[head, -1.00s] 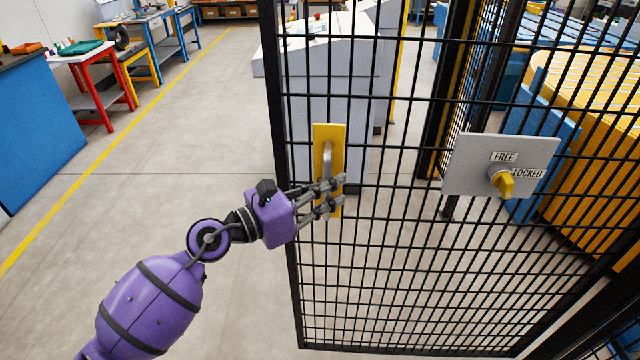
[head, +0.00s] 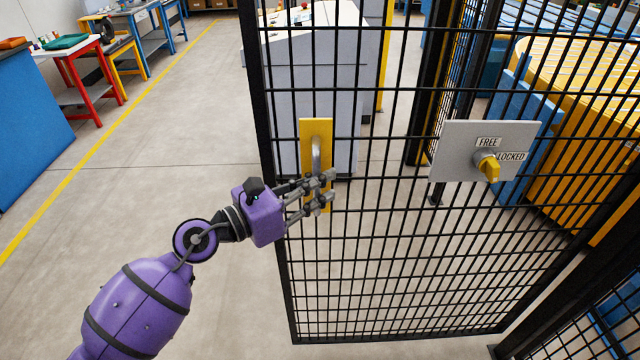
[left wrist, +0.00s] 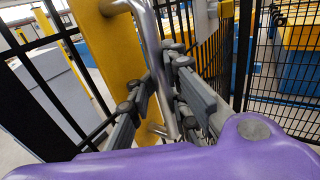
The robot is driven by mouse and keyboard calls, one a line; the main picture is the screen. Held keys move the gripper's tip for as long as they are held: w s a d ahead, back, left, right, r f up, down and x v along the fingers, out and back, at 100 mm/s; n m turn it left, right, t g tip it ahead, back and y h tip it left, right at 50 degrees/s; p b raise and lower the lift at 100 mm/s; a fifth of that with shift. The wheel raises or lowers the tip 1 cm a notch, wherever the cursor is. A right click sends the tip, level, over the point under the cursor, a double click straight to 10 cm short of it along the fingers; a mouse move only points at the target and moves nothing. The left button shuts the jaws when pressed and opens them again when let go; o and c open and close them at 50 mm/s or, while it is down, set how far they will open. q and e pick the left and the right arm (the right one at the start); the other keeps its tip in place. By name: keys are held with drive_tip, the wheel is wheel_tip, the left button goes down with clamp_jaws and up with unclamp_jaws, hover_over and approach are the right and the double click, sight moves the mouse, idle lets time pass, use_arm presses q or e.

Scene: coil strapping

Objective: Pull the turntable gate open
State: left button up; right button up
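The turntable gate (head: 390,338) is a black wire-mesh panel filling the middle and right of the head view. A yellow plate (head: 306,150) with a grey bar handle (head: 317,155) is fixed near its left edge. My left gripper (head: 325,188) is at the lower part of the handle. In the left wrist view, its fingers (left wrist: 162,90) lie on both sides of the silver bar (left wrist: 153,45), closed around it. A grey panel (head: 455,150) marked FREE and LOCKED carries a yellow knob (head: 488,168). My right gripper is out of view.
Behind the mesh stand a pale console (head: 340,80) and a yellow slatted unit (head: 590,110). A dark post (head: 570,290) runs beside the gate at lower right. Open floor lies left of the gate, with a blue cabinet (head: 30,130) and a red table (head: 75,75) beyond.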

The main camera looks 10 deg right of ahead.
use_arm(q)
drive_tip(key=o, duration=0.4)
drive_tip(key=shift+w+a, duration=0.1)
drive_tip(key=shift+a, duration=0.35)
drive_tip(key=shift+c, duration=0.2)
drive_tip(key=shift+d, duration=0.15)
drive_tip(key=v, duration=1.2)
